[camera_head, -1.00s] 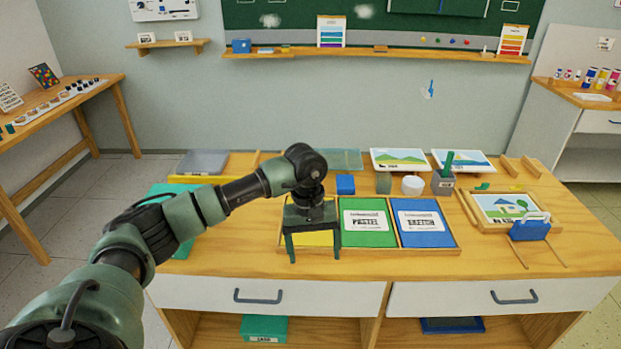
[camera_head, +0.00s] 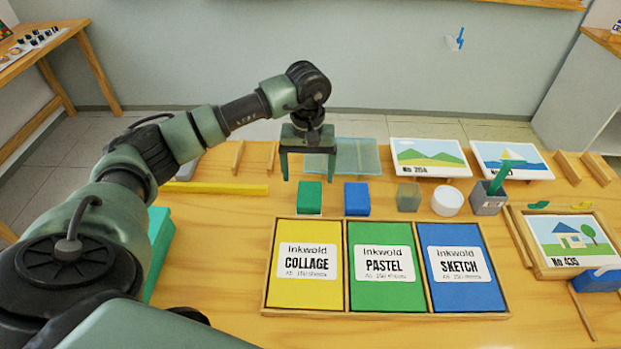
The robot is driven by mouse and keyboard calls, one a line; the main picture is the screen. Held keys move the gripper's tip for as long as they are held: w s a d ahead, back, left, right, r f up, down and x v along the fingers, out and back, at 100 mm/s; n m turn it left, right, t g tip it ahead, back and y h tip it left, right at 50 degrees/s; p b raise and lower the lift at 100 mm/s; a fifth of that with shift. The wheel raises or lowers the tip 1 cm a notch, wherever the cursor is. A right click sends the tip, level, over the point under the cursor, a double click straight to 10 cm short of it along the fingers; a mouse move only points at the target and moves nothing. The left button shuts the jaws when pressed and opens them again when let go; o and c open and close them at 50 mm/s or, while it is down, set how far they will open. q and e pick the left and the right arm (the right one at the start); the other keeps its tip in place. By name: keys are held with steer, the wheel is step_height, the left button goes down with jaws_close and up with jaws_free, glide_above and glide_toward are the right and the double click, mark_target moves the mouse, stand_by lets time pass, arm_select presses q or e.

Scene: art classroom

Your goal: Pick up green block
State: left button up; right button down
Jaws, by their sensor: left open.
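The green block (camera_head: 310,198) sits on the wooden table, left of the blue block (camera_head: 357,198) and behind the yellow pad. My left gripper (camera_head: 308,176) is open and empty, its fingers pointing down. In the picture its fingertips show just above the green block, one toward each side of it. The gap in height and depth between the fingertips and the block is hard to tell. My right gripper is out of view.
A tray (camera_head: 388,315) with yellow, green and blue pads lies in front of the blocks. A grey-green block (camera_head: 409,197), a white cylinder (camera_head: 447,201) and a grey cup (camera_head: 489,198) stand to the right. A yellow bar (camera_head: 225,188) lies to the left.

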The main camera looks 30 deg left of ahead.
mark_target(310, 193)
arm_select(q)
step_height(310, 193, down, 2)
steer(key=shift+d+f, duration=0.1)
steer(key=shift+f, duration=0.15)
steer(key=shift+s+d+f+p, duration=0.1)
steer(key=shift+s+f+p, duration=0.05)
steer(key=shift+f+p, duration=0.3)
step_height(310, 193, down, 4)
steer(key=shift+d+r+p, duration=0.1)
steer(key=shift+r+p, duration=0.1)
steer(key=shift+p, duration=0.35)
steer(key=shift+f, duration=0.35)
steer(key=c, duration=1.5)
steer(key=shift+c, duration=0.2)
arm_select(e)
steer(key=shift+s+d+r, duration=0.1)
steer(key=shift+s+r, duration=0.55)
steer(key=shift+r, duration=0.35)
arm_select(q)
steer(key=shift+r, duration=0.1)
